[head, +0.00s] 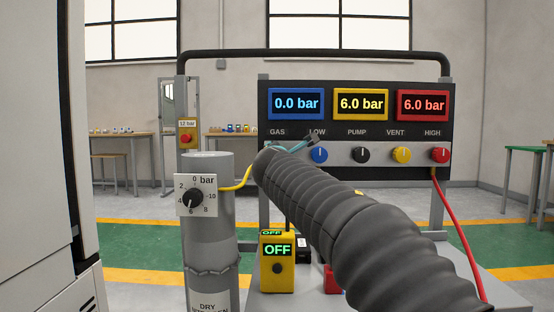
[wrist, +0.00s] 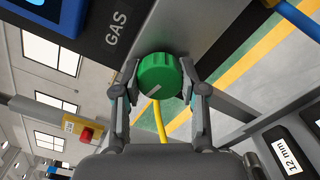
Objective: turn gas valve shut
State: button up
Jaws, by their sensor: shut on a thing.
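The gas valve is a round green knob (wrist: 158,82) below the GAS label in the wrist view. A pale mark runs diagonally across its face. My gripper (wrist: 160,72) has one finger on each side of the knob and is shut on it. In the head view my gripper (head: 292,146) is at the left end of the valve panel (head: 356,172), under the GAS label. My arm and gripper hide the green knob there. The panel's blue display (head: 297,104) reads 0.0 bar; the yellow display (head: 361,104) and red display (head: 423,105) each read 6.0 bar.
Blue (head: 320,155), black (head: 362,155), yellow (head: 401,155) and red (head: 440,155) knobs sit right of my gripper. A grey cylinder (head: 208,245) with a dial (head: 196,195) stands at left. A yellow box (head: 277,275) reading OFF stands below. A red hose (head: 458,225) hangs at right.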

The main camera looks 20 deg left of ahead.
jog(key=m, duration=0.3)
jog(key=shift+m, duration=0.3)
jog(key=m, duration=0.4)
jog(key=shift+m, duration=0.3)
jog(key=m, duration=0.3)
jog(key=shift+m, duration=2.1)
jog(key=o, duration=1.1)
jog(key=shift+o, duration=0.2)
